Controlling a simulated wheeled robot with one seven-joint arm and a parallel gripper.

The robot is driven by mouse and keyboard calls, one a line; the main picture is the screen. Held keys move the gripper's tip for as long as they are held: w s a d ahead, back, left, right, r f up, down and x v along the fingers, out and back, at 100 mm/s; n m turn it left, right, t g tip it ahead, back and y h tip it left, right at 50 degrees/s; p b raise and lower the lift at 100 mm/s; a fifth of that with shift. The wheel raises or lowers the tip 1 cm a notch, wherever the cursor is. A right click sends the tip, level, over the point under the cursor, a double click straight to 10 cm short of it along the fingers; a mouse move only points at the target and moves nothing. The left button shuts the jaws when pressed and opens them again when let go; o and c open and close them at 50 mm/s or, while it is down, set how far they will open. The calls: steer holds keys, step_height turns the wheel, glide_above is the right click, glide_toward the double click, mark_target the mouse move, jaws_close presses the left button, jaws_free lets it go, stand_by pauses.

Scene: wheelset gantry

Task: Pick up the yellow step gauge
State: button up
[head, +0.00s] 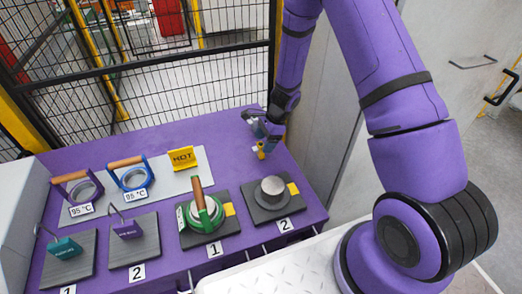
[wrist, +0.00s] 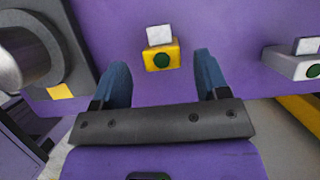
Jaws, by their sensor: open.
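The yellow step gauge (wrist: 161,59) is a small yellow block with a green dot on its face and a white plate on top. It stands on the purple table, and in the head view it shows as a small yellow piece (head: 261,152) just below my gripper (head: 262,136). In the wrist view my gripper (wrist: 160,78) is open, with its two blue fingers apart. The gauge appears between and beyond the fingertips, and nothing is held. Whether the fingers reach level with it I cannot tell.
A grey block (wrist: 295,62) with a green dot stands to the right in the wrist view. A dark plate (head: 251,206) with a grey cylinder (head: 272,190) lies near. A yellow HOT sign (head: 182,158), handled rings and a mesh fence (head: 190,90) are further off.

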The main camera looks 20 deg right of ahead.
mark_target(258, 152)
steer(key=shift+x, duration=2.7)
steer(key=shift+w, duration=0.15)
steer(key=c, duration=1.1)
